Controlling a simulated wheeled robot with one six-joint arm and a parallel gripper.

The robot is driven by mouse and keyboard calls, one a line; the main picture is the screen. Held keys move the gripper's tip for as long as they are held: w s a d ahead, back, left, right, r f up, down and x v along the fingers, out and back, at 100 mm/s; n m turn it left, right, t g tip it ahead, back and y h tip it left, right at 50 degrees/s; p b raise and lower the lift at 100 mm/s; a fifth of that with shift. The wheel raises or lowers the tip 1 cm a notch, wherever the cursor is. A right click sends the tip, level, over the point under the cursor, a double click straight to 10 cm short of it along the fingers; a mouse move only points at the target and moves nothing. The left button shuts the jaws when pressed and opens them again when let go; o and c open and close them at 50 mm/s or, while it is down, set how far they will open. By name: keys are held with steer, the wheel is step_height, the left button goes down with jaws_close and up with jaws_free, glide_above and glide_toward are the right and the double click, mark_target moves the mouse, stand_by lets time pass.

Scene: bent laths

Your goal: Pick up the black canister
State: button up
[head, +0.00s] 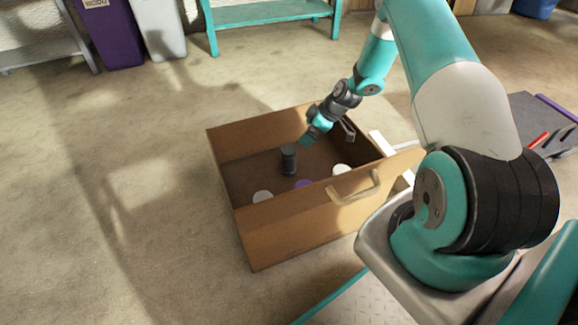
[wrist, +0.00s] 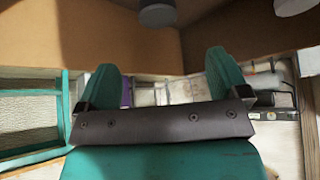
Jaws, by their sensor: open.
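The black canister (head: 288,160) stands upright inside an open wooden box (head: 252,226), towards its left part. In the wrist view a dark grey cylinder (wrist: 157,13), likely the canister, is cut off by the top edge. My gripper (head: 308,138) is over the box, to the right of the canister and apart from it. In the wrist view my gripper (wrist: 164,72) has its two teal fingers spread wide, with nothing between them.
Two white-topped items (head: 263,197) (head: 341,170) and a purple one (head: 303,185) sit by the box's near wall. That wall has a handle (head: 355,190). A teal bench (head: 270,14) and bins (head: 112,35) stand behind. The floor at left is clear.

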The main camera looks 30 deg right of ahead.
mark_target(290, 149)
steer(key=b+x, duration=0.3)
steer(key=x, duration=0.6)
steer(key=shift+a+f+b, duration=0.1)
steer(key=shift+f+b, duration=0.05)
steer(key=shift+b, duration=0.25)
steer(key=b+x, duration=0.3)
steer(key=x, duration=0.2)
steer(key=shift+w+f+b, duration=0.2)
steer(key=shift+f+b, duration=0.05)
steer(key=shift+b, duration=0.1)
steer(key=shift+r, duration=0.15)
steer(key=c, duration=1.1)
